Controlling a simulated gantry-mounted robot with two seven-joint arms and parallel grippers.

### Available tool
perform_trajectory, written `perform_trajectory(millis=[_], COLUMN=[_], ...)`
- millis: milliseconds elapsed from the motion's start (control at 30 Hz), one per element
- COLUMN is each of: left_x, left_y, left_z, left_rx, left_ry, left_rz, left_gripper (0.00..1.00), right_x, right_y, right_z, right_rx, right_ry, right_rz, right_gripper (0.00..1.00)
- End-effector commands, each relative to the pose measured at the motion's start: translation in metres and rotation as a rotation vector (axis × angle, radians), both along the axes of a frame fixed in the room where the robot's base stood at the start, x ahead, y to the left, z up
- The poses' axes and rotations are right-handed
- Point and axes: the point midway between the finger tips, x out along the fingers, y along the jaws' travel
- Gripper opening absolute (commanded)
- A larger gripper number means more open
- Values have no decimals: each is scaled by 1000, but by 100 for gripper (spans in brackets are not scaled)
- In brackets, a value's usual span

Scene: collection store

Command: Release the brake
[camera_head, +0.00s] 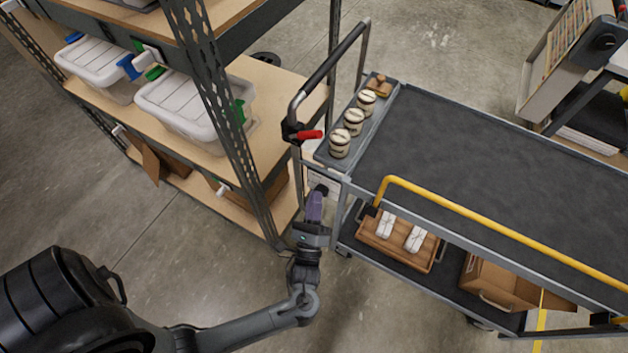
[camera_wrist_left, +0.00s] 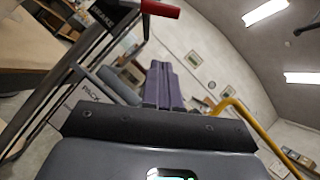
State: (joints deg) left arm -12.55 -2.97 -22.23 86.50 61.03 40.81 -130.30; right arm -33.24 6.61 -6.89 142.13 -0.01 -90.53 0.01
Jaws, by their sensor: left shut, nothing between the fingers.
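The brake lever is a red handle (camera_head: 309,135) on a black bracket at the left upright of the cart's push handle (camera_head: 335,58). My left gripper (camera_head: 315,195) has purple fingers and is shut and empty. It stands beside the cart's near left corner, below and apart from the lever. The shut fingers also show in the wrist view (camera_wrist_left: 162,75). My right gripper is not in view.
The grey cart (camera_head: 480,150) carries several jars (camera_head: 353,121) in its end tray. A yellow rail (camera_head: 480,217) runs along its near side. The lower shelf holds a wooden tray (camera_head: 385,245) and a cardboard box (camera_head: 490,290). A shelving rack (camera_head: 265,95) with white bins stands close left. Open floor lies in front.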

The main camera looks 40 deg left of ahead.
Motion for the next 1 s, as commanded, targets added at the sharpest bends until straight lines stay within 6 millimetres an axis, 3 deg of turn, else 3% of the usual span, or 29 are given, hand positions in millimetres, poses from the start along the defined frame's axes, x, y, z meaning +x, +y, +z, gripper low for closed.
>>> perform_trajectory(millis=[567,700,1000], left_x=[71,70,71], left_y=[47,58,68], left_z=[45,61,74], left_rx=[2,1,0], left_ry=[-4,-1,1], left_rz=[1,-1,-2], left_gripper=[0,0,0], right_x=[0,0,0], right_y=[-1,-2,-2], right_z=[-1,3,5], right_rx=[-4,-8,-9], right_ry=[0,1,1], right_rz=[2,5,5], right_gripper=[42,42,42])
